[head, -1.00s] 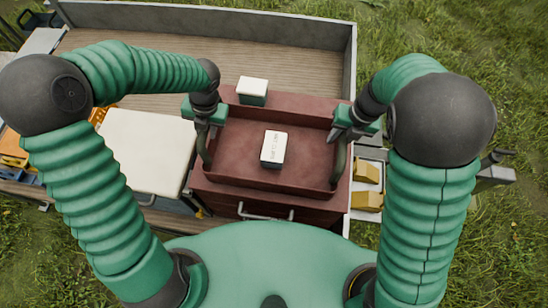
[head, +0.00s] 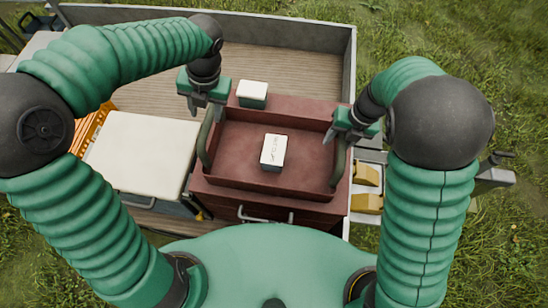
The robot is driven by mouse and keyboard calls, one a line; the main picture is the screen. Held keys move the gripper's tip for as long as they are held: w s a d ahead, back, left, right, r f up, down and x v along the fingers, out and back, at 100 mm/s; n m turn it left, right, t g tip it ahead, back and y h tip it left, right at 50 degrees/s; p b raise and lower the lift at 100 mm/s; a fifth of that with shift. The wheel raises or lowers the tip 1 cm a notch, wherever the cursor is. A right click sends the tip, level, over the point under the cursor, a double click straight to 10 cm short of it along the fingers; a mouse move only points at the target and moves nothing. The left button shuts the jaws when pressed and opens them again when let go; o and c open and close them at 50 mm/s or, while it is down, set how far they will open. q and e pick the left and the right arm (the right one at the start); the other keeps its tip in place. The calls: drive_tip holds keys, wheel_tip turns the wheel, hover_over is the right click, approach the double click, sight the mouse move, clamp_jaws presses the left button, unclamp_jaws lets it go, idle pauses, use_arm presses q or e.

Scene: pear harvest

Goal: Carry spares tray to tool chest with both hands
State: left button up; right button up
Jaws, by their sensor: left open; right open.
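The spares tray (head: 235,150) is dark red and shallow, with a curved grey handle at its left and right ends. It rests on top of the red tool chest (head: 308,104). A small white-topped box (head: 273,151) with lettering lies inside the tray. My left gripper (head: 203,110) is open and empty, beyond and above the left handle (head: 206,140), apart from it. My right gripper (head: 336,133) is open at the upper part of the right handle (head: 339,165); whether it touches the handle I cannot tell.
A cooler with a cream lid (head: 144,150) stands to the left. Yellow items (head: 366,190) sit to the right. The wooden bed (head: 285,65) behind is clear.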

drive_tip(key=shift+w+d+r, duration=0.15)
drive_tip(key=shift+r, duration=0.3)
use_arm(q)
drive_tip(key=shift+w+d+r, duration=0.1)
drive_tip(key=shift+r, duration=0.2)
use_arm(e)
wheel_tip(320, 180, up, 11)
drive_tip(key=d, duration=0.2)
drive_tip(key=shift+s, duration=0.2)
drive_tip(key=shift+d+f, duration=0.1)
use_arm(q)
drive_tip(key=r+p, duration=0.1)
drive_tip(key=p, duration=0.1)
drive_tip(key=a+r+p, duration=0.1)
drive_tip(key=r+p, duration=0.1)
drive_tip(key=a+r+p, duration=0.1)
drive_tip(key=r+p, duration=0.1)
drive_tip(key=shift+p, duration=0.35)
use_arm(e)
wheel_tip(320, 180, up, 7)
drive_tip(key=shift+f, duration=0.15)
